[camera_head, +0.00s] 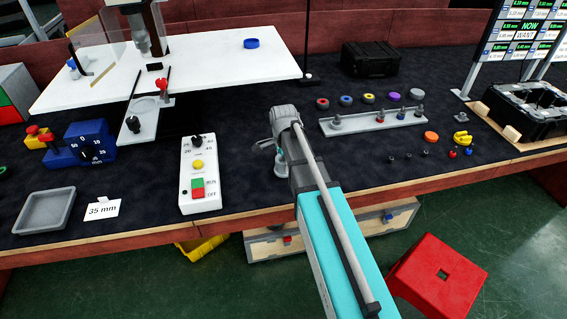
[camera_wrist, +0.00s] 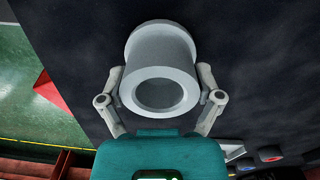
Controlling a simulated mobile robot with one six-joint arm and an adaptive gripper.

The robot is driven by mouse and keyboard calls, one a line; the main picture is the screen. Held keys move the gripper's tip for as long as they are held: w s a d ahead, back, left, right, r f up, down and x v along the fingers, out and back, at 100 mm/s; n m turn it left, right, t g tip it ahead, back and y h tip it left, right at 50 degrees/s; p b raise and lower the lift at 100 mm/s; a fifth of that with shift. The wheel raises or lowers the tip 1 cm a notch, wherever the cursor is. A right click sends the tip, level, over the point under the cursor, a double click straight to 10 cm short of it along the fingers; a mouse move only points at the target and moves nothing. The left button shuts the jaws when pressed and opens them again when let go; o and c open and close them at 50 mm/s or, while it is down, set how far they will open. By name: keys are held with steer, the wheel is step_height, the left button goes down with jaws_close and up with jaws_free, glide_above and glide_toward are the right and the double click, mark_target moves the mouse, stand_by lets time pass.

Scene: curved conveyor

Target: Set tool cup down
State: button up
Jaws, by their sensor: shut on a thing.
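The tool cup (camera_wrist: 160,55) is a light grey hollow cylinder with a wider flange at its far end. In the wrist view its round opening faces the camera. My gripper (camera_wrist: 161,78) has one finger on each side of the cup and is shut on it. In the head view, my gripper is over the front middle of the dark bench mat, and the cup (camera_head: 280,169) shows small and partly hidden below it. I cannot tell whether the flange touches the mat.
A white control box (camera_head: 200,175) stands left of my gripper. A grey rack (camera_head: 372,121) with several tool pieces lies to the right, with small loose parts in front. A grey tray (camera_head: 45,211) and a "35 mm" card (camera_head: 101,210) are at the left. The bench's front edge is close.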

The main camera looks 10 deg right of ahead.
steer(key=o, duration=1.1)
steer(key=shift+f, duration=0.1)
step_height(320, 180, up, 12)
steer(key=p, duration=1.2)
steer(key=shift+w, duration=0.1)
steer(key=shift+s+n, duration=7.9)
steer(key=shift+s, duration=0.2)
